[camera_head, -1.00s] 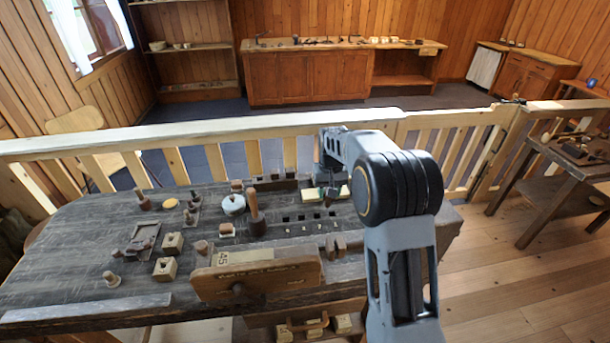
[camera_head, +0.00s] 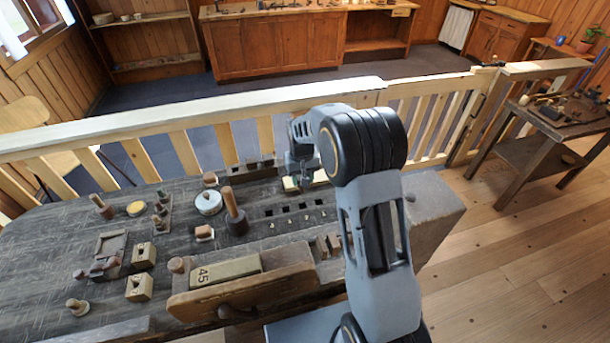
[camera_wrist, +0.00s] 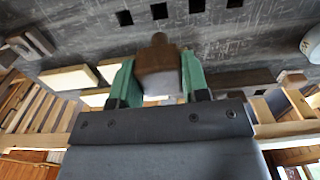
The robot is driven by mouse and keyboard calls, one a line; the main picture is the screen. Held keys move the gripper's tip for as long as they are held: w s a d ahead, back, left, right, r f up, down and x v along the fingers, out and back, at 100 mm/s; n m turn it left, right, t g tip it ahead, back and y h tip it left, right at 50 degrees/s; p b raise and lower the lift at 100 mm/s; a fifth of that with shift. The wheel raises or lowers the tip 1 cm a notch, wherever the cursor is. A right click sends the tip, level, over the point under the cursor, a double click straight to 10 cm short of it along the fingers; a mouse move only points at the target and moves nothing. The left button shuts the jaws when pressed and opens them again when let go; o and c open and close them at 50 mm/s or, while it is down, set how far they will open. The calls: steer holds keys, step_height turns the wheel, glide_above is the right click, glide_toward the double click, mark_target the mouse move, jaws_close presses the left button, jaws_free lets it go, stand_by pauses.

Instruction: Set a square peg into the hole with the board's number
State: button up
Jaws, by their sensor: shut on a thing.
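In the wrist view my gripper (camera_wrist: 155,88) has its green fingers shut on a brown peg (camera_wrist: 157,58), with a narrower end pointing at the bench. A row of dark square holes (camera_wrist: 159,11) lies ahead of the peg, apart from it. In the head view the gripper (camera_head: 303,172) is partly hidden by my arm, beyond the holes (camera_head: 286,208) in the dark bench top. Small pale marks (camera_head: 292,221) in front of the holes are too small to read. A wooden board (camera_head: 225,271) at the bench's front shows 45.
Pale blocks (camera_wrist: 70,78) lie near the gripper. A tall-handled tool (camera_head: 235,212) and a round lidded pot (camera_head: 208,202) stand left of the holes. Wooden blocks (camera_head: 139,287) and other tools occupy the left bench. A railing (camera_head: 180,118) runs behind.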

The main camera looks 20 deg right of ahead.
steer(key=shift+f+b, duration=3.55)
steer(key=shift+f, duration=2)
steer(key=shift+f, duration=0.2)
steer(key=o, duration=1.4)
steer(key=shift+r+p, duration=2.5)
steer(key=shift+r, duration=1.55)
